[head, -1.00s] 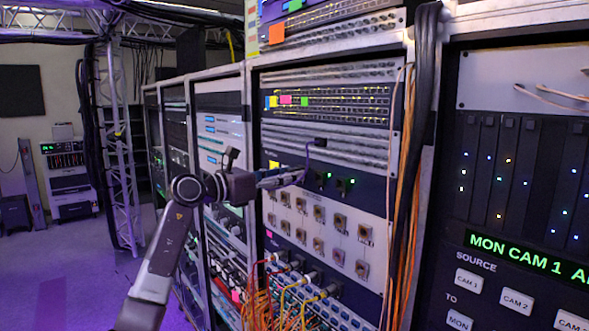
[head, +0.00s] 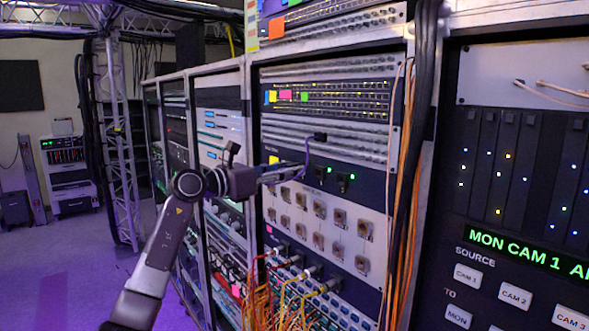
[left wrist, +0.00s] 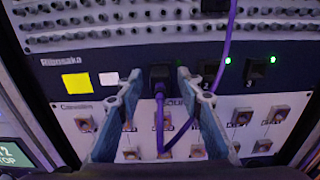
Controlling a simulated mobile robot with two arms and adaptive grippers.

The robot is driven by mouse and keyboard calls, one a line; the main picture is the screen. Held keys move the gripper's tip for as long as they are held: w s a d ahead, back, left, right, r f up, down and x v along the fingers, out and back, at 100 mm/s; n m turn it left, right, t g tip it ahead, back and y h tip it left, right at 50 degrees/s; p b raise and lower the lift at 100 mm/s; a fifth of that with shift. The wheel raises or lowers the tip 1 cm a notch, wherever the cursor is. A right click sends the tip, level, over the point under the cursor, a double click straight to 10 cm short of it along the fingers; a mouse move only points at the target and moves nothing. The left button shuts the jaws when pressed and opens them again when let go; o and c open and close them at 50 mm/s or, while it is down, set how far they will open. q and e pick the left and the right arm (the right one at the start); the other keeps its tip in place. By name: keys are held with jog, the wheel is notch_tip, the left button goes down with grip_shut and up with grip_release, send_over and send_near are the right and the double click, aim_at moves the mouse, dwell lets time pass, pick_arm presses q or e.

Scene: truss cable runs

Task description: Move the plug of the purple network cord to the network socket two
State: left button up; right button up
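The black plug (left wrist: 160,76) of the purple cord (left wrist: 160,120) sits at the leftmost socket position on the dark panel. The cord hangs down from it, loops, and rises to a second black plug (head: 320,137) in the grey panel above. My left gripper (left wrist: 160,73) has a fingertip on each side of the lower plug, with small gaps showing. It also shows in the head view (head: 300,172), at the panel. To the right are two dark sockets: the middle one (left wrist: 209,72) and the right one (left wrist: 254,72), each with a green light. My right gripper is out of view.
A yellow label (left wrist: 76,82) is left of the plug. A light panel with several square connectors (head: 318,222) lies directly below. Orange cables (head: 400,220) and a thick black cable (head: 420,110) hang on the right. Coloured cables (head: 265,290) crowd the lower rack.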

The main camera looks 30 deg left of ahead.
pick_arm(q)
grip_shut()
dwell(0.4)
jog(key=shift+s, duration=0.1)
jog(key=shift+b+v, duration=1.35)
jog(key=shift+v, duration=1)
